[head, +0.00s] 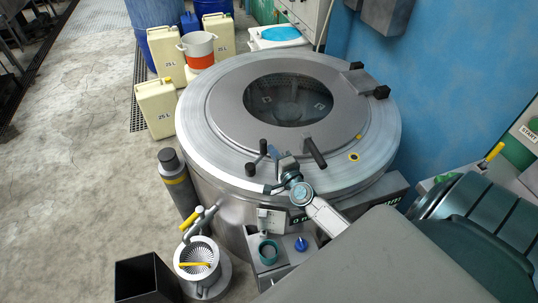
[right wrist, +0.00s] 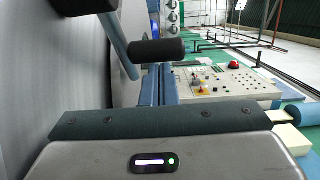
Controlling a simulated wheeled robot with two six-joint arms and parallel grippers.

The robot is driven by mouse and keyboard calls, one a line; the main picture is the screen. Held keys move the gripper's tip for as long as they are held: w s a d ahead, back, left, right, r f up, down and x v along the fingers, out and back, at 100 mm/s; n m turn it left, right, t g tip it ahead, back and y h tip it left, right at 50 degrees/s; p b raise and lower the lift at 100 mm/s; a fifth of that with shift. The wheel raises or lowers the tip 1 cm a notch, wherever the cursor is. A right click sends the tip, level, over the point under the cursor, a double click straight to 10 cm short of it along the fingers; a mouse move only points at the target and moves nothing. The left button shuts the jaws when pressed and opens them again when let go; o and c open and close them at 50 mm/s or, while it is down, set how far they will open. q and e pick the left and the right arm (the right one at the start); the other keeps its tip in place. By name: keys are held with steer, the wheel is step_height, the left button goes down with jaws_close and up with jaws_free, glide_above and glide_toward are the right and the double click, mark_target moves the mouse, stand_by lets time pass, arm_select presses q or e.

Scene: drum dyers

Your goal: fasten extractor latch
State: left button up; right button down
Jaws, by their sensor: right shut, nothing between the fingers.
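The extractor (head: 222,125) is a round steel drum with its lid (head: 235,97) down and a dark glass window in it. At the lid's front edge is the latch (head: 262,147), a lever with a black grip. The latch grip shows large in the right wrist view (right wrist: 157,50), on a blue-grey bar. My right gripper (head: 274,153) is shut and empty, just right of the latch. In the right wrist view its blue fingers (right wrist: 159,85) are together, close below the grip; I cannot tell whether they touch it. My left gripper is out of view.
A black lid handle (head: 314,152) stands right of my right gripper. The lid hinge (head: 362,80) is at the back right, near the blue wall. A dark cylinder (head: 177,182), a white basket (head: 197,257) and a black bin (head: 146,280) stand at front left. Open floor lies left.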

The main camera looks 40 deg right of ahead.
steer(key=shift+w, duration=1)
steer(key=s, duration=0.3)
steer(key=s+a, duration=0.1)
steer(key=s, duration=0.6)
steer(key=shift+s+a, duration=0.3)
steer(key=shift+a, duration=0.1)
